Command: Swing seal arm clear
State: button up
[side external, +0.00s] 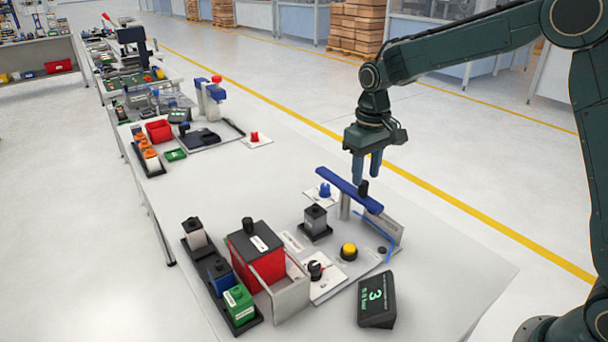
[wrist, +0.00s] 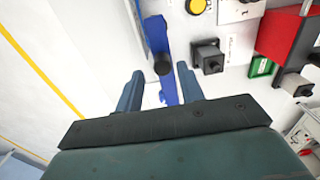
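The seal arm looks to be the long blue bar (side external: 340,186) on a grey post (side external: 344,207), with an upright black knob (side external: 363,188) on it. In the wrist view the blue bar (wrist: 157,36) runs up and down the picture, and the black knob (wrist: 163,65) appears between my fingers. My gripper (side external: 366,180) points down with its two blue fingers apart, its tips close to the knob's top. I cannot tell whether the tips reach down around the knob; no finger visibly touches it.
Near the bar are a yellow button (side external: 348,251), a grey block on a black base (side external: 316,222), a blue knob (side external: 324,190) and a clear-faced panel (side external: 384,226). The table's right corner is clear.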

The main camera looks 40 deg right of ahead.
jog(key=shift+r, duration=2.15)
jog(key=shift+s+r, duration=0.35)
jog(key=s+r+t, duration=0.2)
jog(key=s+r, duration=0.2)
jog(key=s, duration=0.6)
jog(key=s+r+t, duration=0.2)
jog(key=s+r, duration=0.2)
jog(key=s, duration=0.6)
jog(key=s+f+t, duration=0.1)
jog(key=s+f, duration=0.1)
jog(key=s, duration=0.6)
jog(key=shift+d+f+t, duration=0.15)
jog(key=shift+d+t, duration=0.1)
jog(key=shift+t, duration=0.05)
